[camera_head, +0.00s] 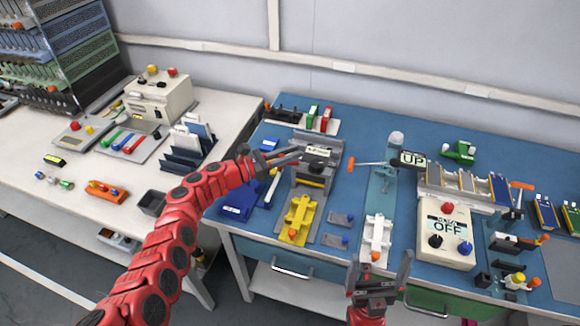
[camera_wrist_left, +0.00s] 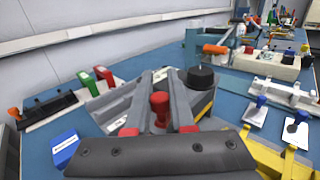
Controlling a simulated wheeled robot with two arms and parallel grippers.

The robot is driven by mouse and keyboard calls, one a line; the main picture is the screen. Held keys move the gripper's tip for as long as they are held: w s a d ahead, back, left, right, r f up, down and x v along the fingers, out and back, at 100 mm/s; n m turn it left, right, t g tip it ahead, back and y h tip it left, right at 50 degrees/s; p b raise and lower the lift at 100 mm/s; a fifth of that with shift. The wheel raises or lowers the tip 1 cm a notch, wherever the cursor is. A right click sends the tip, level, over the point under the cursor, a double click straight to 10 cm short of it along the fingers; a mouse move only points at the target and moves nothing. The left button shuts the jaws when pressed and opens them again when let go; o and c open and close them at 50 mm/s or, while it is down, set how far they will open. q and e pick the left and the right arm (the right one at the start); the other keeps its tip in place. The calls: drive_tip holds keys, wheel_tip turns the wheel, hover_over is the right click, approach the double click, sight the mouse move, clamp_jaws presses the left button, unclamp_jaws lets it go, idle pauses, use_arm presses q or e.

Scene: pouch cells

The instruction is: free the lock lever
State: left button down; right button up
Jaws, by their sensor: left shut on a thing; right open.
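My left gripper (camera_head: 298,154) reaches in over the left side of the grey fixture (camera_head: 325,172) on the blue bench. In the left wrist view its two grey fingers stand on either side of a small red knob (camera_wrist_left: 160,104), which I take to be the lock lever's; the gripper is shut on it. The lever's lower part is hidden by the gripper. A round black knob (camera_wrist_left: 201,77) sits just right of the fingers. My right gripper (camera_head: 380,278) is open and empty at the bench's front edge, below a white clamp (camera_head: 377,236).
A yellow clamp (camera_head: 300,217) lies in front of the grey fixture. An orange-handled lever (camera_head: 352,163) and an "UP" sign (camera_head: 412,160) stand to its right. A white box reading "OFF" (camera_head: 447,233) is further right. Red and green blocks (camera_head: 319,116) are behind.

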use_arm(q)
drive_tip(key=shift+w+d+m+g+h+b, duration=0.1)
drive_tip(key=shift+m+g+h+b, duration=0.5)
drive_tip(key=shift+b, duration=2.15)
drive_tip(key=shift+w+d+m+g+b, duration=0.1)
drive_tip(key=shift+m+g+b, duration=1)
drive_tip(key=shift+b, duration=1.6)
drive_tip(key=shift+d+m+g+h+b, duration=0.1)
drive_tip(key=shift+m+g+h+b, duration=0.2)
drive_tip(key=shift+g+b, duration=1.75)
drive_tip(key=shift+t+b, duration=0.7)
drive_tip(key=shift+t, duration=0.05)
drive_tip(key=c, duration=0.8)
unclamp_jaws()
drive_tip(key=shift+o, duration=0.2)
drive_tip(key=shift+a, duration=0.1)
